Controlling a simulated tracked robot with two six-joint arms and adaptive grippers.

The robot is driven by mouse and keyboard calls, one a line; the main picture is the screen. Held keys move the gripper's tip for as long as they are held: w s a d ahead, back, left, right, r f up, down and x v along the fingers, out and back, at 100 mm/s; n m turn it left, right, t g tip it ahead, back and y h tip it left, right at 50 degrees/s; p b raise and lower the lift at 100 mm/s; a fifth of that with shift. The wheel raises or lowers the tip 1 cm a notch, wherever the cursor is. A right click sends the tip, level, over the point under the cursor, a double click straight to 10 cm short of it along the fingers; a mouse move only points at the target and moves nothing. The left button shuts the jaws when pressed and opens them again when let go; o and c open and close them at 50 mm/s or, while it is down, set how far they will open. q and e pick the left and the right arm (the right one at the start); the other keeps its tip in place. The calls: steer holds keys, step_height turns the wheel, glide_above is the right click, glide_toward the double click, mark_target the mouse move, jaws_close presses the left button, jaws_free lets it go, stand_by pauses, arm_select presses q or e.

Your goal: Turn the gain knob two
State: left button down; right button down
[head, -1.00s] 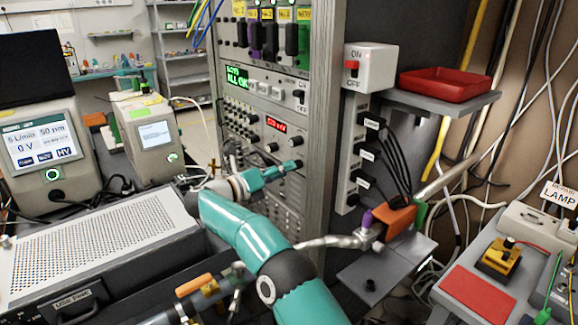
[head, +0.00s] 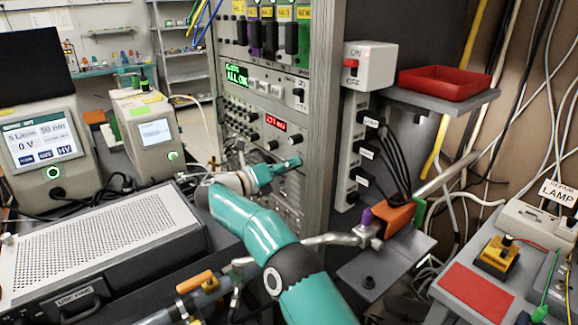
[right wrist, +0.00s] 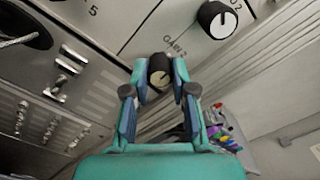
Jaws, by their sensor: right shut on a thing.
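My right gripper (head: 294,163) reaches from the teal arm to the lower right edge of the instrument rack (head: 322,150). In the right wrist view its two fingers (right wrist: 160,82) are closed on a small dark round knob (right wrist: 159,70) with a light pointer mark. A label beside it looks like "GAIN 2", though it is blurred. The fingers cover the knob's sides. In the head view the gripper hides this knob. A red display (head: 275,124) above the gripper seems to read about 275 mV. My left gripper is out of view.
Another dark knob with a white face (right wrist: 216,19) sits close by on the same panel. Right of the rack stand a power strip with black cables (head: 358,155), a red tray (head: 444,83) on a shelf, and an orange block (head: 392,218). Further knobs lie above the gripper.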

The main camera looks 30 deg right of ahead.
steer(key=shift+n, duration=0.4)
steer(key=shift+w+a+f+n+p, duration=0.1)
steer(key=shift+n+p, duration=1.55)
steer(key=shift+n, duration=1.4)
steer(key=shift+f+n+p, duration=0.1)
steer(key=shift+n+p, duration=1.5)
steer(key=shift+n, duration=1.45)
steer(key=c, duration=0.9)
jaws_free()
steer(key=shift+w, duration=0.1)
steer(key=shift+c, duration=0.2)
steer(key=shift+r, duration=0.1)
steer(key=s+a, duration=0.1)
steer(key=a, duration=1.1)
